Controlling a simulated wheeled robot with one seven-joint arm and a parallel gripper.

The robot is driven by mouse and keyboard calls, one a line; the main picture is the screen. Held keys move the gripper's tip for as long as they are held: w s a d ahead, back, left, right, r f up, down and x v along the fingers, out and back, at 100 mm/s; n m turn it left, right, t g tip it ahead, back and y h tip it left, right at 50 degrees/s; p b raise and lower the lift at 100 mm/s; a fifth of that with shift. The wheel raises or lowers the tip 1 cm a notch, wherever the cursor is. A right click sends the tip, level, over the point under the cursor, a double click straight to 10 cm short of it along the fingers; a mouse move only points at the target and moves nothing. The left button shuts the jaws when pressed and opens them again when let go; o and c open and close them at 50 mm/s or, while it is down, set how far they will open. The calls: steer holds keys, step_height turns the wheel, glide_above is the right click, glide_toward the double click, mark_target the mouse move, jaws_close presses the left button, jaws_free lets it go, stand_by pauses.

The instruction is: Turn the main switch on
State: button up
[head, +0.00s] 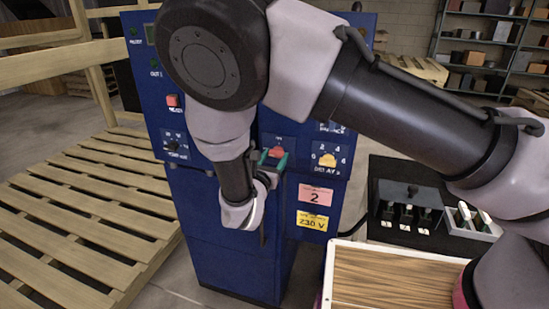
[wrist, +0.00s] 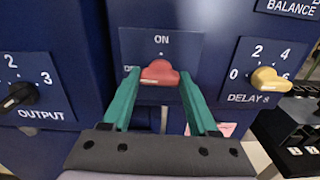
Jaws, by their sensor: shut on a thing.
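The main switch is a red knob (wrist: 160,72) on a small plate of the blue cabinet (head: 225,215), with "ON" printed above it. A letter at the plate's left is partly covered by a finger. The knob's wide shape lies roughly level across the plate. My gripper (wrist: 158,78) has its two green fingers closed on the knob's left and right sides. In the head view the red knob (head: 277,151) shows between the green fingertips, and my arm hides part of the cabinet front.
Left of the switch is a black OUTPUT knob (wrist: 18,96); right is a yellow DELAY knob (wrist: 268,79). A red button (head: 172,100) sits at the cabinet's upper left. A wooden pallet (head: 85,215) lies left. A box with a wooden top (head: 390,280) and black switch units (head: 408,208) stand right.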

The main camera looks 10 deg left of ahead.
steer(key=m, duration=1.3)
steer(key=shift+m, duration=2.1)
steer(key=o, duration=1.4)
